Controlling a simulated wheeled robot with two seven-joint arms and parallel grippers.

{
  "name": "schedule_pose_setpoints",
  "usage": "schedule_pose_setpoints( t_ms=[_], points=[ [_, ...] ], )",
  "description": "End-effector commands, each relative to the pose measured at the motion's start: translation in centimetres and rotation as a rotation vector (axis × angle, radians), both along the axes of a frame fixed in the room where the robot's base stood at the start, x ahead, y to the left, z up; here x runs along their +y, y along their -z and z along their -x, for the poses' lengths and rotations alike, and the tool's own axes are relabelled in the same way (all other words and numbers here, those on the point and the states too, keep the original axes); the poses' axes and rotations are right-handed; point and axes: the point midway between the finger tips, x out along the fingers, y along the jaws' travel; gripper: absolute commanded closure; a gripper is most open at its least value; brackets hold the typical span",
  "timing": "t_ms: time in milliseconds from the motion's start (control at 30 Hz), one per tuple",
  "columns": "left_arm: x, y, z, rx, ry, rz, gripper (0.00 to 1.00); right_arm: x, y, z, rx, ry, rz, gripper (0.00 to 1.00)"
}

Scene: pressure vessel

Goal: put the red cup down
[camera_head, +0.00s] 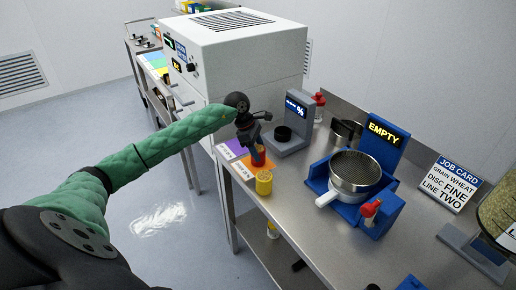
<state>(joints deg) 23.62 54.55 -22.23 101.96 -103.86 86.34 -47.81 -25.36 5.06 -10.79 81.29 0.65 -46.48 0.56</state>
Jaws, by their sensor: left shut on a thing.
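A small red cup (258,157) is at the end of my left arm, over the orange mat near the table's left edge. My left gripper (250,138) is black and comes down on the cup from above, shut on it. I cannot tell whether the cup's base touches the mat. My right gripper does not show.
A yellow cup (264,183) stands close in front of the red cup. A grey scale with a display (296,115) stands behind. A blue stand marked EMPTY (385,137) holds a sieve pan (354,172). A job card (454,184) stands at right. The front steel tabletop (320,240) has free room.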

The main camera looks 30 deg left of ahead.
Motion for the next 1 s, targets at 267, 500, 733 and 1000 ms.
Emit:
schedule_pose_setpoints(
  t_ms=[267, 500, 733, 1000],
  points=[
    [-0.01, 0.13, 0.00, 0.000, 0.000, 0.000, 0.79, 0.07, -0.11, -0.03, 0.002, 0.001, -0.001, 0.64],
    [-0.02, 0.25, 0.00, 0.001, 0.000, 0.000, 0.46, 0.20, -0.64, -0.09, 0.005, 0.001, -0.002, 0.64],
    [-0.03, 0.23, 0.01, 0.001, 0.000, 0.000, 0.29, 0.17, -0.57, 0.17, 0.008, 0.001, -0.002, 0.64],
    [-0.01, 0.09, 0.01, 0.001, 0.000, 0.000, 0.29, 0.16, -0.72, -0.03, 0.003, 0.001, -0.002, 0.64]
  ],
)
